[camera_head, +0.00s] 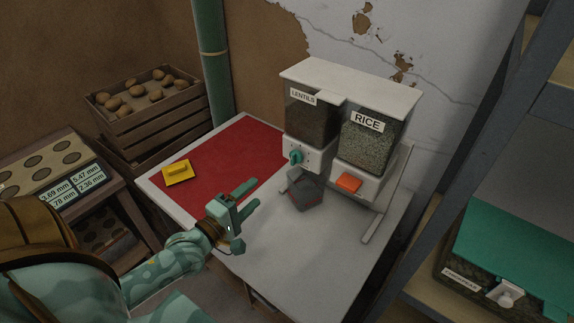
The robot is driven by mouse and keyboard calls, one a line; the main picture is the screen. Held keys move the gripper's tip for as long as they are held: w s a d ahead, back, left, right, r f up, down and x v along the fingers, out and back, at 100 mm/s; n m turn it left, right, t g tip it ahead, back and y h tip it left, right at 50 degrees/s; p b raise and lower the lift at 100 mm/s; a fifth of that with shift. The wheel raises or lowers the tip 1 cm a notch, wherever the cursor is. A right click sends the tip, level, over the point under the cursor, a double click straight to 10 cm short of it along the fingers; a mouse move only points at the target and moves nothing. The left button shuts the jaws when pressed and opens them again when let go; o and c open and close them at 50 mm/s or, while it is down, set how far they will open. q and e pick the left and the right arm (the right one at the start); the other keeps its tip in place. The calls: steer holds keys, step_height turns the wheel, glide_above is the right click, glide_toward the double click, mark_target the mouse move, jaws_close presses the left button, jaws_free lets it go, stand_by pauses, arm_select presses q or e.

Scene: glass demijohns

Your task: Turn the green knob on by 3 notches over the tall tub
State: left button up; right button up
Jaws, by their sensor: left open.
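A white dispenser (345,82) with two clear bins stands at the back of the table. The left bin is labelled LENTILS and the right one RICE. The green knob (296,157) is on the front below the lentils bin. A dark grey tub (306,194) with a reddish patch stands under the knob, its top close below the dispenser. My left gripper (247,196) is open and empty, left of the tub and in front of the knob, apart from both. My right gripper is not in view.
An orange lever (348,184) sits under the rice bin. A potato crate (150,112) and green pipe (211,60) stand behind. The table front (300,255) is clear.

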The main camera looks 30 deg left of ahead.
mark_target(292, 161)
arm_select(q)
steer(key=w, duration=0.5)
steer(key=w+d+b, duration=0.1)
steer(key=w, duration=0.8)
steer(key=shift+w+d+b, duration=0.15)
steer(key=shift+w+b, duration=0.15)
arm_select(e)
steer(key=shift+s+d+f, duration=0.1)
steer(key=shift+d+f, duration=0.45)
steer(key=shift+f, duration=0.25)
arm_select(q)
steer(key=c, duration=1)
